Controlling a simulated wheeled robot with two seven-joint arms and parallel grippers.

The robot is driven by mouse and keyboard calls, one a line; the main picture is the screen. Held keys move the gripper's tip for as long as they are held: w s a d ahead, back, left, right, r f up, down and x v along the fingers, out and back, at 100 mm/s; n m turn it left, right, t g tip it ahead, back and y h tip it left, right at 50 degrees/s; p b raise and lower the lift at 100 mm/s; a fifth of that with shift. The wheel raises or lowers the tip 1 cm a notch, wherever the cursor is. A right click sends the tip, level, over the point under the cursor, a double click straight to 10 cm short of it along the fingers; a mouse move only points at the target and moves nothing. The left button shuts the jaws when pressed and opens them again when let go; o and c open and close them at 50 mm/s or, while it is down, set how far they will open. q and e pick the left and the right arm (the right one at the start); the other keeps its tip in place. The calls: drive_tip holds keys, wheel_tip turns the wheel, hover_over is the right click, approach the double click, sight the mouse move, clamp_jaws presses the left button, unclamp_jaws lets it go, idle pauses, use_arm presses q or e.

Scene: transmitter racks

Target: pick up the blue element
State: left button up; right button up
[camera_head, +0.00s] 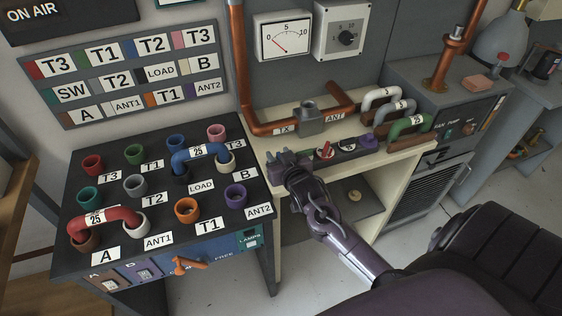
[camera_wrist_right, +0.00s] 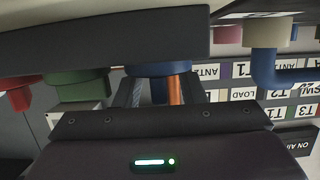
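The blue element (camera_head: 197,152) is a U-shaped tube marked 25. My left gripper is not in view.
A red U-shaped tube (camera_head: 97,217) stands at the table's front left. White, grey and green tubes (camera_head: 407,124) stand on the bench (camera_head: 388,158). A copper pipe (camera_head: 236,70) runs up the wall. Several empty sockets surround the blue element.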

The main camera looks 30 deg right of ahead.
drive_tip(key=shift+w+f, duration=0.1)
drive_tip(key=shift+w, duration=0.25)
drive_tip(key=shift+c, duration=0.5)
clamp_jaws()
